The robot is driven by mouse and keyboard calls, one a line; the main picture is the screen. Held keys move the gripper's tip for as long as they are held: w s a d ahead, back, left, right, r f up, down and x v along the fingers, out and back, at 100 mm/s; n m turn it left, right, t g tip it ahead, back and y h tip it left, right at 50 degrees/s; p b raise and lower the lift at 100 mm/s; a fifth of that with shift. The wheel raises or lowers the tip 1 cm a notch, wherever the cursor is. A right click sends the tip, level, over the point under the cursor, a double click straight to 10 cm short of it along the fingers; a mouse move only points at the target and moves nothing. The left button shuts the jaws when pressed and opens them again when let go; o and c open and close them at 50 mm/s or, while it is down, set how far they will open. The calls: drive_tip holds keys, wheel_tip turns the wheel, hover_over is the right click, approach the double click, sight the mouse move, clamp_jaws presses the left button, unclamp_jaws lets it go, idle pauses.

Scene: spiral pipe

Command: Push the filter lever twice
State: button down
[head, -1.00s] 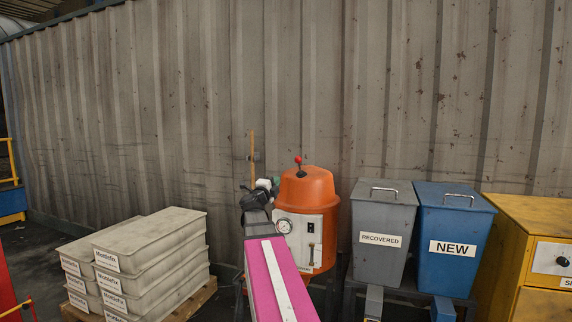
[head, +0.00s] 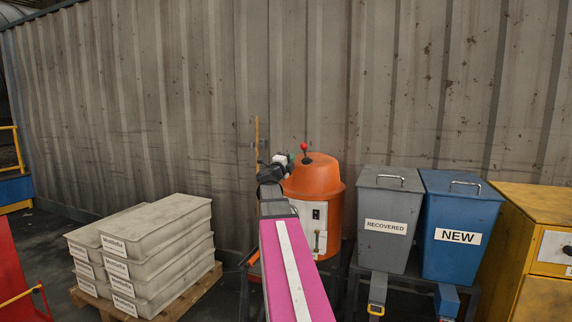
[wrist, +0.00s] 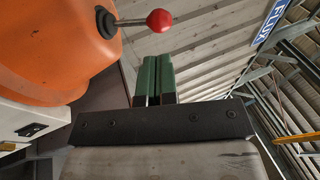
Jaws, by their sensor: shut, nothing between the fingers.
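The filter is an orange domed tank (head: 318,183) with a white front panel, just beyond my arm in the head view. Its lever, a metal rod with a red ball knob (head: 304,147), stands up at the top of the dome. In the wrist view the orange tank (wrist: 50,50) fills the upper left, and the red knob (wrist: 159,22) is at the end of the rod pointing right. My gripper (wrist: 157,58) shows green fingers side by side, shut and empty. In the picture the fingertips lie just below the knob, with a visible gap. In the head view my gripper (head: 289,159) is left of the knob.
A grey RECOVERED bin (head: 388,245) and a blue NEW bin (head: 458,255) stand right of the tank, then a yellow cabinet (head: 535,215). Stacked grey boxes (head: 160,230) sit on a pallet at left. A corrugated wall (head: 200,110) runs behind.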

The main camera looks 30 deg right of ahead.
sight(301, 147)
drive_tip(key=x, duration=0.7)
drive_tip(key=shift+w+d+r, duration=0.1)
drive_tip(key=shift+d+r, duration=0.05)
drive_tip(key=shift+d, duration=0.05)
drive_tip(key=shift+d+r, duration=0.1)
drive_tip(key=shift+w+d+r, duration=0.95)
drive_tip(key=shift+d+r, duration=0.1)
drive_tip(key=shift+r, duration=0.15)
drive_tip(key=shift+w+x, duration=0.25)
drive_tip(key=shift+x, duration=1.25)
drive_tip(key=shift+a+r, duration=0.1)
drive_tip(key=shift+r, duration=0.05)
